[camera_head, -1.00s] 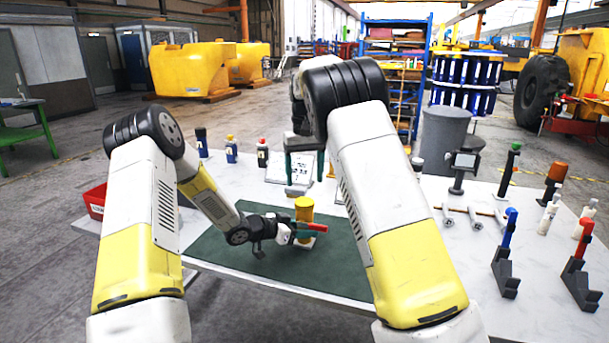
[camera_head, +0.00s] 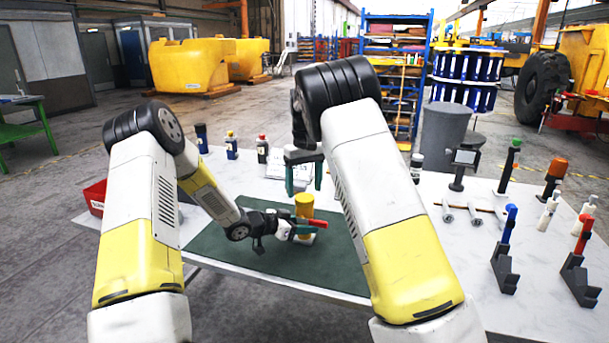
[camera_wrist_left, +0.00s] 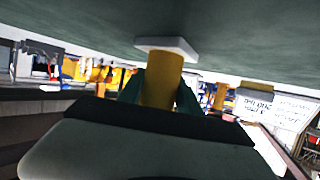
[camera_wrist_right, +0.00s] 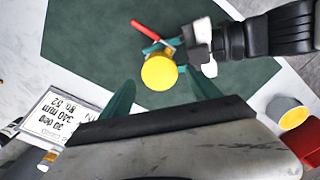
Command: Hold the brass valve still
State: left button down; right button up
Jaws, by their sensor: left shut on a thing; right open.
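The brass valve (camera_head: 304,204) is an upright yellow cylinder with a red lever (camera_head: 316,223), on a pale square base on the green mat (camera_head: 218,250). My left gripper (camera_head: 297,229) is shut on its body from the left, low down. In the left wrist view the valve (camera_wrist_left: 162,82) stands between the teal fingers, its pale base at the top of the picture. My right gripper (camera_head: 304,180) is open and empty, fingers pointing down, above and behind the valve. In the right wrist view the valve's round top (camera_wrist_right: 159,73) shows beyond the open fingers, apart from them.
A white placard (camera_wrist_right: 58,117) stands near the valve. Several bottles (camera_head: 231,146) line the back left; a red bin (camera_head: 95,195) is at the table's left edge. Stands with coloured handles (camera_head: 505,255) fill the right side. The mat's front is clear.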

aim_at(305, 197)
jog(key=shift+f, duration=1.6)
jog(key=c, duration=1.5)
jog(key=shift+o, duration=0.2)
jog(key=o, duration=1.6)
